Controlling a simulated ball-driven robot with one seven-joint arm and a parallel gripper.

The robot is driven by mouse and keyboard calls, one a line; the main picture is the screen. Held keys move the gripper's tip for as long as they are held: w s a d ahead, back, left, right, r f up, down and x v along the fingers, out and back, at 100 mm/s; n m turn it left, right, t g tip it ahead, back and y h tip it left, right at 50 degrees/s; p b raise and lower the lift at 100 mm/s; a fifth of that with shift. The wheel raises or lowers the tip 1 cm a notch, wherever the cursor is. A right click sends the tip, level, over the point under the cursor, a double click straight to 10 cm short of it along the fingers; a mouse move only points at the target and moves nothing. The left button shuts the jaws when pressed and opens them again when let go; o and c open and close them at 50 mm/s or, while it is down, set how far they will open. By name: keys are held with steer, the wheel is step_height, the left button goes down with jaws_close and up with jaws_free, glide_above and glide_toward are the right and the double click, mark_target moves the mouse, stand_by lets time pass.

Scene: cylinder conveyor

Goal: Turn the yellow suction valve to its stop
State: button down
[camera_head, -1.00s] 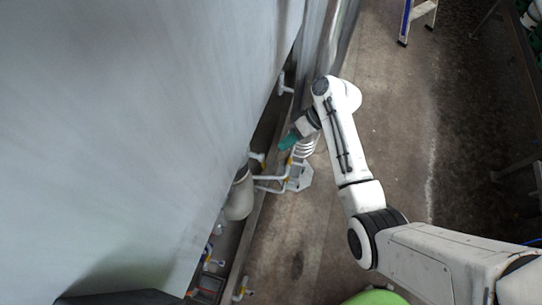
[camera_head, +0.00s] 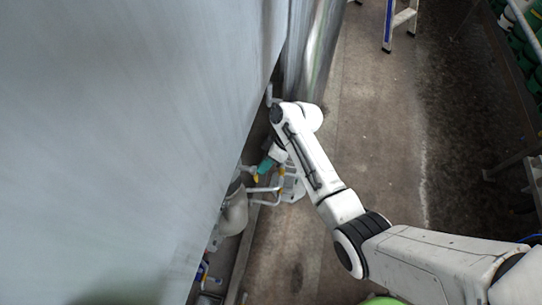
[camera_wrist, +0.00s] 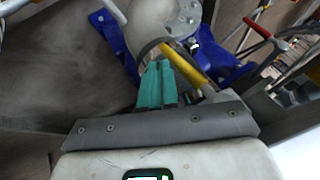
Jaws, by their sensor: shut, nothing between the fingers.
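The yellow valve lever (camera_wrist: 185,64) lies slanting across the wrist view, below a grey flanged pipe (camera_wrist: 160,18). In the head view a small yellow part (camera_head: 256,178) shows just below my gripper (camera_head: 266,165), beside the piping. In the wrist view the teal fingers of my gripper (camera_wrist: 157,68) are shut together with nothing between them. Their tips are close to the left side of the lever, near its upper end. I cannot tell whether they touch it. The valve body is mostly hidden behind the lever and fingers.
Blue metal parts (camera_wrist: 117,42) flank the pipe. A red handle (camera_wrist: 257,27) is at the wrist view's upper right. A large grey wall (camera_head: 120,120) fills the head view's left. White piping (camera_head: 290,188) is near my gripper. Open floor (camera_head: 375,130) lies right of my arm.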

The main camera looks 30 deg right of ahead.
steer(key=shift+a+f, duration=0.35)
steer(key=shift+f, duration=0.05)
steer(key=shift+s+a+f+p, duration=0.3)
steer(key=shift+s+a+p, duration=0.15)
steer(key=shift+s+a, duration=0.2)
